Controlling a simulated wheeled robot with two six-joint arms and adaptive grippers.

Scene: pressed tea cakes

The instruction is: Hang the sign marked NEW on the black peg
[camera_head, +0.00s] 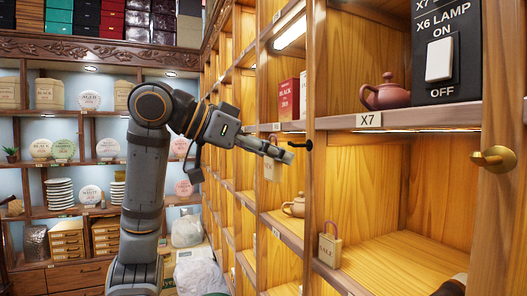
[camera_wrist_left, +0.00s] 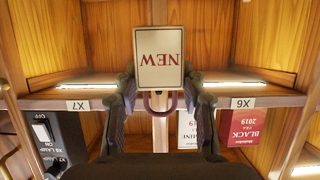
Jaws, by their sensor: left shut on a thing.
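The cream sign marked NEW (camera_wrist_left: 160,62) fills the middle of the left wrist view, upside down there, with a dark red loop handle (camera_wrist_left: 147,103). My left gripper (camera_head: 283,153) is shut on this sign, with a finger at each side of it. In the head view the sign (camera_head: 271,170) hangs small at the gripper, in front of the shelves. The black peg (camera_head: 301,145) sticks out by the shelf post, just right of the gripper tips. The sign appears apart from the peg; the exact gap in depth cannot be told.
A sign marked SALE (camera_head: 330,250) stands on the lower shelf. A red-brown teapot (camera_head: 386,94) and a black lamp switch box (camera_head: 446,60) are on the X7 shelf. A brass knob (camera_head: 493,158) sticks out at the right. A paler teapot (camera_head: 294,206) sits below the peg.

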